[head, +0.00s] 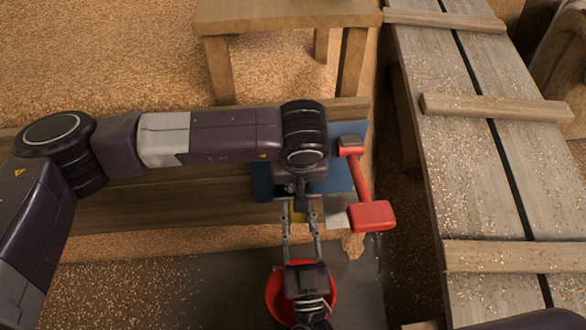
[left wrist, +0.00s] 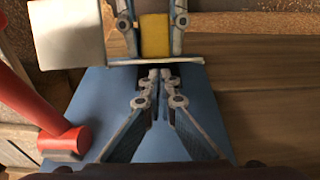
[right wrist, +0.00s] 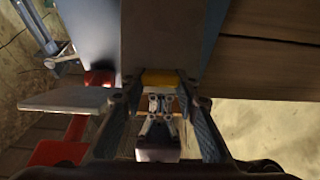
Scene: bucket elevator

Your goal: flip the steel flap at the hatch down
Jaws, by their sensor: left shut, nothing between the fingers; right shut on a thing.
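The pale steel flap (head: 338,210) sticks out at the lower right edge of the blue hatch panel (head: 350,132). It shows as a pale plate in the left wrist view (left wrist: 70,35) and nearly edge-on in the right wrist view (right wrist: 65,100). My left gripper (head: 302,205) is shut and empty in front of the panel, right of the flap in its wrist view (left wrist: 160,76). My right gripper (head: 300,216) reaches up from below, shut on a yellow block (left wrist: 155,36) beside the flap. In the head view my left wrist hides the hatch's middle.
A red lever (head: 372,215) stands close to the right of the flap. A red bucket (head: 273,290) is below, under my right gripper. A plank ramp (head: 450,140) lies to the right and a wooden table (head: 280,14) behind. Loose grain covers the floor.

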